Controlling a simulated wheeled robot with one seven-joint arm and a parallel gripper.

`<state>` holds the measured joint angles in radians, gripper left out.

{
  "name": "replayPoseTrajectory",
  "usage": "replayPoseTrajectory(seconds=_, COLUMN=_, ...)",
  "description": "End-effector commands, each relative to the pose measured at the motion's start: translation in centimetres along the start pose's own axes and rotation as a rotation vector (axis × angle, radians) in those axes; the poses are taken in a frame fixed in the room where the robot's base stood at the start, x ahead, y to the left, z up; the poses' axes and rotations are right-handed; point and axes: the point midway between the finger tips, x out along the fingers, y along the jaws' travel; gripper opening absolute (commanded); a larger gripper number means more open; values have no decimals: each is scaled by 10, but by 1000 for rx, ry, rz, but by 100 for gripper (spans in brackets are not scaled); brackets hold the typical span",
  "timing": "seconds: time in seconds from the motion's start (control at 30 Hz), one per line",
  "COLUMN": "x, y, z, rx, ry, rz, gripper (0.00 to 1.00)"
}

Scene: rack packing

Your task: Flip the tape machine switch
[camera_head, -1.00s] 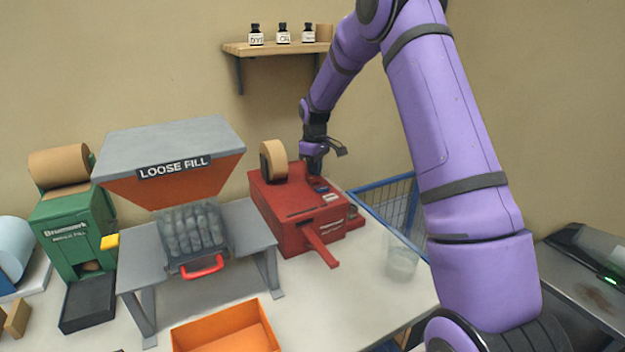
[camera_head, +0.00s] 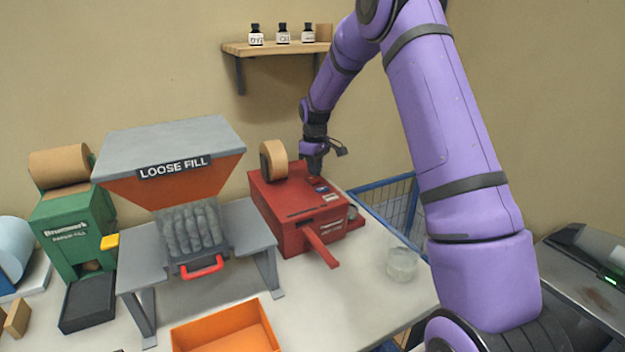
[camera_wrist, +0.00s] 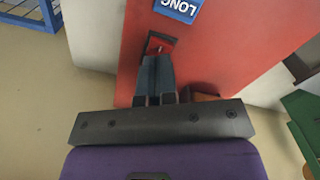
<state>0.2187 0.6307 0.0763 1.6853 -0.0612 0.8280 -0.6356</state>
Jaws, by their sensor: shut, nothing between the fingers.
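The red tape machine (camera_head: 292,207) stands on the table with a brown tape roll (camera_head: 274,159) at its back. My gripper (camera_head: 314,172) is over the machine's back right top. In the wrist view the red machine top (camera_wrist: 215,60) fills the middle, and my gripper (camera_wrist: 158,62) is shut with its fingertips right at a small dark switch plate (camera_wrist: 160,44). A small red lever part shows at the fingertips; I cannot tell whether they touch it. A blue label reading LONG (camera_wrist: 178,8) lies beyond the plate. The fingers hide part of the switch.
A grey loose fill dispenser (camera_head: 170,165) and a green paper machine (camera_head: 75,235) stand left. An orange bin (camera_head: 225,330) is in front, a clear cup (camera_head: 402,264) right, and a blue wire basket (camera_head: 390,205) behind. A shelf (camera_head: 275,48) with bottles is above.

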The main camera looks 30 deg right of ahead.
Motion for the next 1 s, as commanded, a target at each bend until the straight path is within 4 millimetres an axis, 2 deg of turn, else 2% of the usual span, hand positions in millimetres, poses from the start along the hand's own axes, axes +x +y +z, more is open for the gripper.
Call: replayPoseTrajectory(seconds=1.0, x=9, y=0, z=0, rx=0, ry=0, rz=0, gripper=0)
